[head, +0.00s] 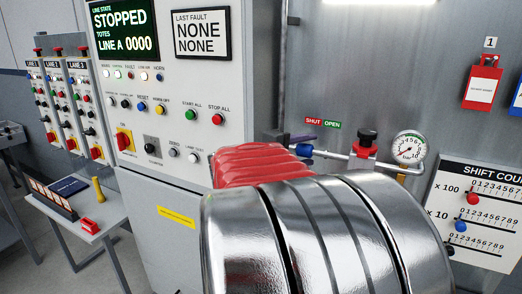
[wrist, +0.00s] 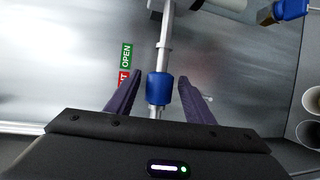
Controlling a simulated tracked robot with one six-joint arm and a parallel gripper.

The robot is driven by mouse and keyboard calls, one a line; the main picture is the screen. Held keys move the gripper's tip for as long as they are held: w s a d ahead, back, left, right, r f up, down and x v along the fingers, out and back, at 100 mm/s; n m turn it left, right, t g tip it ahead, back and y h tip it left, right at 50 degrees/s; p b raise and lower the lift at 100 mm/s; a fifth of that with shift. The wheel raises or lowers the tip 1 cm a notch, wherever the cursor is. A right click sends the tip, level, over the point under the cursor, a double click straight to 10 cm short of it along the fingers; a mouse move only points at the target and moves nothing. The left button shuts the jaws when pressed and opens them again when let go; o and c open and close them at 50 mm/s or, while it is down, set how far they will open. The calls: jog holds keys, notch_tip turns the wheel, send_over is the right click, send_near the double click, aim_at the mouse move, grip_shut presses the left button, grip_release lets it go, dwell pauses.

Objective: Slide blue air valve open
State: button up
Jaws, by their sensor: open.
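The blue air valve (wrist: 160,88) is a short sleeve around a thin metal pipe in the wrist view. It sits level with the red SHUT end of the sign, away from the green OPEN part (wrist: 126,56). In the head view the blue sleeve (head: 304,150) is on the pipe under the SHUT/OPEN sign (head: 322,122). My gripper (wrist: 160,76) is open, with one dark purple finger on each side of the sleeve and a gap to both. In the head view my arm hides most of the gripper.
Right of the sleeve, the pipe carries a red fitting with a black knob (head: 367,138) and a round gauge (head: 408,147). A control cabinet (head: 165,85) stands to the left. A shift count board (head: 478,210) and red tag (head: 483,83) are on the right.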

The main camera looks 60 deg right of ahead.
jog(key=shift+c, duration=0.5)
jog(key=c, duration=0.9)
jog(key=shift+f, duration=0.1)
jog(key=shift+c, duration=0.2)
